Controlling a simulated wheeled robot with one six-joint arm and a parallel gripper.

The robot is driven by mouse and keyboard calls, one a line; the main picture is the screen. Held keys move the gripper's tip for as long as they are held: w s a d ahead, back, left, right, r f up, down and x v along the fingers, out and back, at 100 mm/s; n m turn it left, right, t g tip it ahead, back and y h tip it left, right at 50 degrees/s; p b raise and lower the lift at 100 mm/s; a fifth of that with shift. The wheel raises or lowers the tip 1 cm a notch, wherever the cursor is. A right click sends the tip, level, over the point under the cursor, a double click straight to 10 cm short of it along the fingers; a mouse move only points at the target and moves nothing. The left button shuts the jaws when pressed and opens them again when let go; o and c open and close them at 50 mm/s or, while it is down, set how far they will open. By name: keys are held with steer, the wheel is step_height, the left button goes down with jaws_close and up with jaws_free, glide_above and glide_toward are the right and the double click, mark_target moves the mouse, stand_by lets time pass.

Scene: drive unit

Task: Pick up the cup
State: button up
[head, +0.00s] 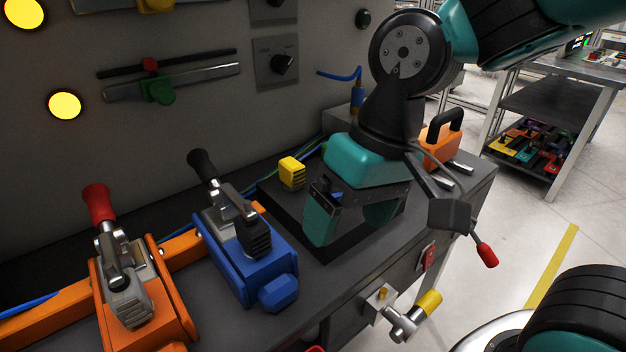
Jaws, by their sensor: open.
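I cannot make out a cup in the head view. My gripper (350,226) points down over a black tray (268,189) on the bench. Its two teal fingers are apart, so it is open. The nearer finger and the gripper body hide part of the tray. A small blue patch shows by the nearer finger, but I cannot tell what it is. A ridged yellow block (291,172) stands at the tray's back left, apart from the gripper.
A blue clamp unit (247,262) and an orange clamp unit (140,300) with upright handles stand left of the tray. An orange box with a black handle (441,140) is behind my gripper. A grey panel (200,125) rises behind. A red-tipped lever (486,255) sticks out at the right.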

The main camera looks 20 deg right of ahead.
steer(key=w+d+r+m+h+p, duration=0.35)
steer(key=w+r+m+p, duration=0.65)
steer(key=w+m, duration=0.55)
steer(key=shift+m, duration=0.75)
steer(key=f, duration=0.5)
steer(key=s+f, duration=0.1)
steer(key=f, duration=1.1)
steer(key=shift+s+d+f+p, duration=0.15)
steer(key=shift+s+f+p, duration=0.05)
steer(key=shift+p, duration=0.2)
steer(key=c, duration=1)
steer(key=shift+r, duration=0.15)
steer(key=shift+c, duration=0.2)
step_height(320, 180, up, 20)
